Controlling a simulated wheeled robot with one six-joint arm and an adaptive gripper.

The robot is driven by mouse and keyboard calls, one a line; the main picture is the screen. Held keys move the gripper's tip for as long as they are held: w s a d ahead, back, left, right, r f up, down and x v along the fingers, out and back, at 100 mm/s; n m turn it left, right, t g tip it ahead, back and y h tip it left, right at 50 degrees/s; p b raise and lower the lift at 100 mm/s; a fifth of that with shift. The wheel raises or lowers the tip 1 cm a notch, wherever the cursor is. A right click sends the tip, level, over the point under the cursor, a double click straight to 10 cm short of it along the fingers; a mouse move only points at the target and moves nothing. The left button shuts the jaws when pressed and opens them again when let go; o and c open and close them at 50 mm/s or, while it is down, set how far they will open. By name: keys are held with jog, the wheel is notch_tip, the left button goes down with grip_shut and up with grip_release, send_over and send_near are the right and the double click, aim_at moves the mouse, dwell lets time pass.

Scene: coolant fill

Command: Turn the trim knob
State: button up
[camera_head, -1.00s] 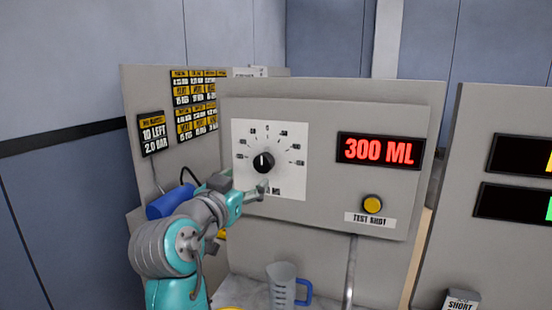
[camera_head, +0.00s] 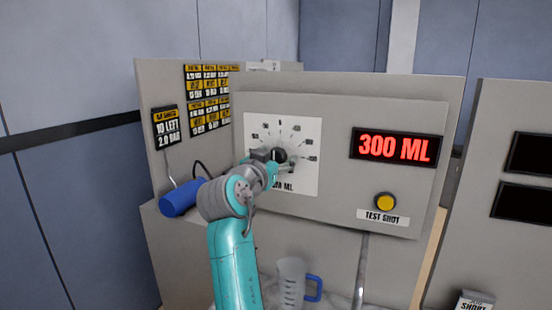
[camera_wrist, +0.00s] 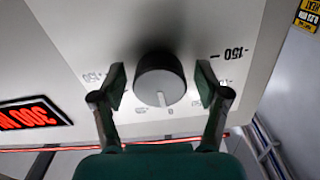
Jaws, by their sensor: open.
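The trim knob (camera_head: 278,156) is a round black knob on a white dial plate (camera_head: 305,180) on the grey panel. My gripper (camera_head: 272,160) is at the dial and partly covers the knob in the head view. In the wrist view the knob (camera_wrist: 160,80) shows dark, with a pale pointer mark on its face. My gripper's open fingers (camera_wrist: 161,92) stand one on each side of it, with a visible gap on both sides. Part of the dial's scale and lettering is hidden behind my arm in the head view.
A red display (camera_head: 396,147) reads 300 ML right of the dial, above a yellow test shot button (camera_head: 385,202). A measuring jug (camera_head: 291,283) with a blue handle stands below. A blue cylinder (camera_head: 180,198) is at the left, under label plates (camera_head: 207,98).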

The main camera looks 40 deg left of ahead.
jog(key=c, duration=1.2)
jog(key=shift+o, duration=0.2)
jog(key=shift+n, duration=2.9)
jog(key=o, duration=1.2)
jog(key=shift+c, duration=0.2)
